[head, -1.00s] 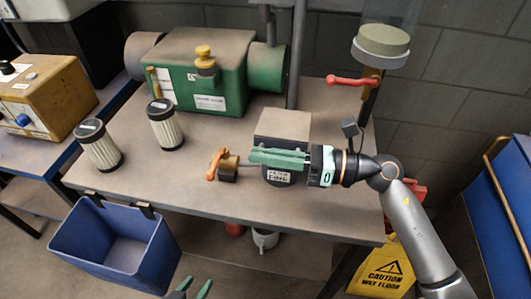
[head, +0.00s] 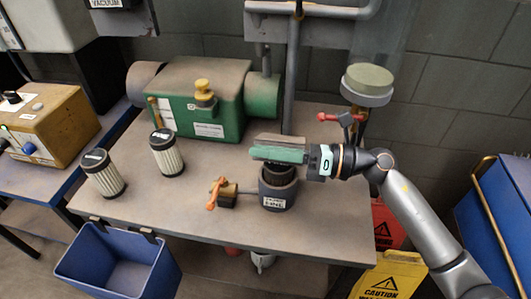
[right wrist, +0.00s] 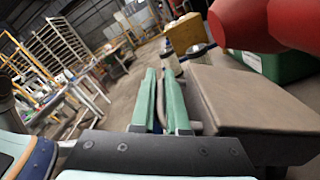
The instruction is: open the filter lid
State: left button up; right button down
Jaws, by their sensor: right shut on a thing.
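The filter housing (head: 278,193) is a dark grey round pot with a white label at the bench's front. The filter lid (head: 282,138) is a flat grey-brown plate, raised above the housing's rim and seen nearly edge-on behind my gripper. The lid's plate (right wrist: 255,100) also fills the right side in the right wrist view. My right gripper (head: 278,154) reaches in from the right over the housing. Its long green fingers (right wrist: 162,105) are shut on a thin grey part beside the plate, seemingly the lid's handle; the grip itself is mostly hidden. My left gripper is out of view.
An orange-handled valve (head: 217,193) is left of the housing. A red-handled valve (head: 340,118) stands behind right, under a clear cylinder. Two filter cartridges (head: 167,153) and a green blower (head: 195,95) stand at left. A blue bin (head: 118,265) hangs in front.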

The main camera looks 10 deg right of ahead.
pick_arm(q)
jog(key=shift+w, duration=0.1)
pick_arm(e)
jog(key=c, duration=1.2)
grip_release()
jog(key=shift+s+d+f, duration=0.15)
jog(key=shift+d, duration=0.35)
pick_arm(q)
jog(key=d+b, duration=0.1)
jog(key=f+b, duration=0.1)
jog(key=b, duration=0.1)
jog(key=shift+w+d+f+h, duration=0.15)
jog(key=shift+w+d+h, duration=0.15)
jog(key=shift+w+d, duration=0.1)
pick_arm(e)
jog(key=v, duration=1.1)
jog(key=shift+d, duration=0.25)
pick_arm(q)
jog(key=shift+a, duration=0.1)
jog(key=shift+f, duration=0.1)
pick_arm(e)
jog(key=shift+s+d, duration=0.1)
